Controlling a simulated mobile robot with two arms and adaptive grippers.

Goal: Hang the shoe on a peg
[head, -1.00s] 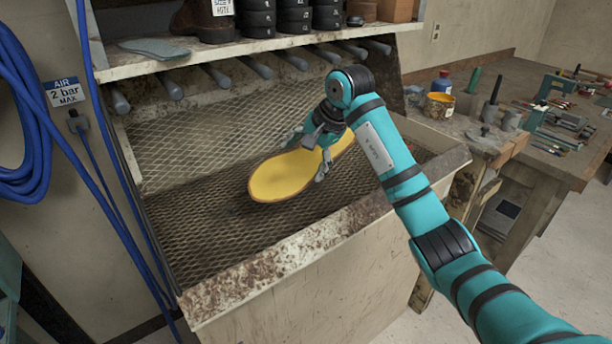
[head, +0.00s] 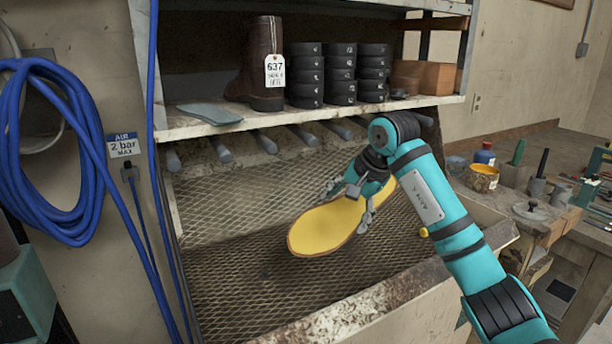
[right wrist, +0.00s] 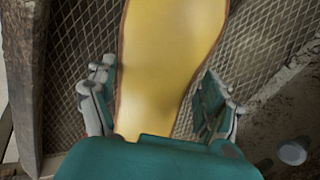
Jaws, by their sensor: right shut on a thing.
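The shoe (head: 322,230) shows as a long yellow sole face with a thin brown rim; its upper cannot be seen. My right gripper (head: 348,205) is shut on the shoe, with one finger at each side edge. In the right wrist view the shoe (right wrist: 172,65) runs away from the palm between the two fingers (right wrist: 160,105). It is held over the mesh, below and in front of a row of grey pegs (head: 265,142) under the shelf. My left gripper is not in view.
The shelf (head: 200,128) above the pegs holds a tagged brown boot (head: 262,60), black stacks (head: 342,72) and a grey-blue sole (head: 210,113). A dirty front ledge (head: 350,318) bounds the mesh. Blue hose (head: 60,150) hangs left; a cluttered bench stands right.

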